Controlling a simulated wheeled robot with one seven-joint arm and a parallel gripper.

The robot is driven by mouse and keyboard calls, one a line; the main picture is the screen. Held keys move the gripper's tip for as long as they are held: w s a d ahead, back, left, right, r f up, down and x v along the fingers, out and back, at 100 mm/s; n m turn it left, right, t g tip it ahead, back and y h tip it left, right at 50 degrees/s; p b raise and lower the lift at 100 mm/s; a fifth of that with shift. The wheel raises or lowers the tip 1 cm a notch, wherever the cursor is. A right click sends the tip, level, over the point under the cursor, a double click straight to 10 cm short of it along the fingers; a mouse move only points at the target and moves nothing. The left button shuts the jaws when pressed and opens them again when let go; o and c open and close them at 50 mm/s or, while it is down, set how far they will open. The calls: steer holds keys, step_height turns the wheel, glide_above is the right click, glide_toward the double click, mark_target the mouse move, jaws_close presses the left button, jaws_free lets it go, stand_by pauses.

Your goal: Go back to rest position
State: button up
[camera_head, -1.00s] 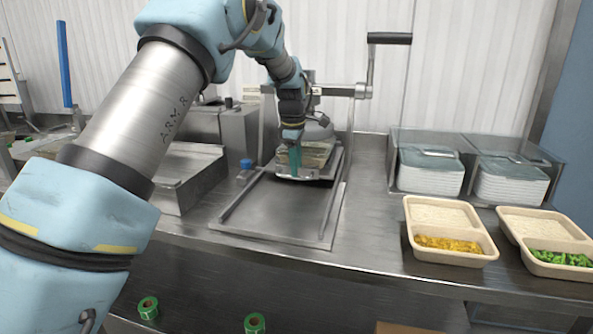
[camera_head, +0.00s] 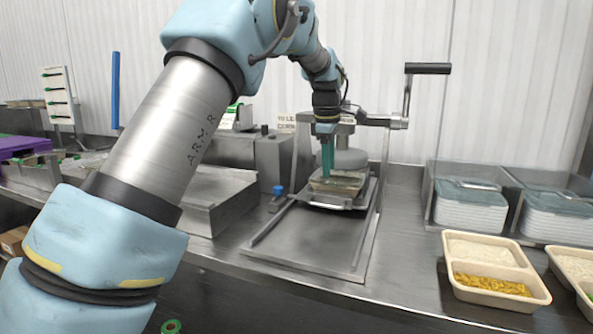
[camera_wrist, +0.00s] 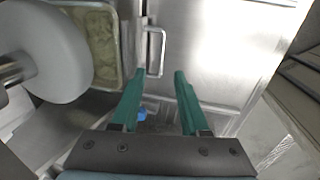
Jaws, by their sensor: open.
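My gripper (camera_head: 327,152) points down at the steel press machine on the counter, over or beside a tray (camera_head: 336,182) in its sliding carriage. In the wrist view its two green fingers (camera_wrist: 160,96) are apart with nothing between them. The tray (camera_wrist: 107,50), with a tan rim and a dull greenish surface, lies to the left of the fingers there. A steel handle (camera_wrist: 156,52) stands just beyond the fingertips. The head view does not show clearly how high the fingertips are above the tray.
A crank handle (camera_head: 428,69) rises right of the carriage. Two food trays (camera_head: 495,275) with rice, one partly cut off, stand at the right front. Bins of stacked lids (camera_head: 470,207) stand behind them. A blue knob (camera_head: 278,190) is left of the carriage. A round white part (camera_wrist: 55,62) is close left.

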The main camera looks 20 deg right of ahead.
steer(key=a+f+m, duration=0.2)
steer(key=a+f, duration=0.1)
steer(key=a, duration=0.9)
steer(key=a+f+m, duration=0.2)
steer(key=a+f, duration=0.1)
steer(key=a, duration=1)
steer(key=s+a+f+m, duration=0.3)
steer(key=s+a, duration=0.5)
steer(key=a, duration=0.1)
steer(key=s+a+f+m+y, duration=0.1)
steer(key=s+a+f+m, duration=0.2)
steer(key=s+a, duration=0.5)
steer(key=shift+s+a+f+m, duration=0.2)
steer(key=shift+a+f+m, duration=0.1)
steer(key=shift+a+f, duration=0.3)
steer(key=shift+r, duration=0.1)
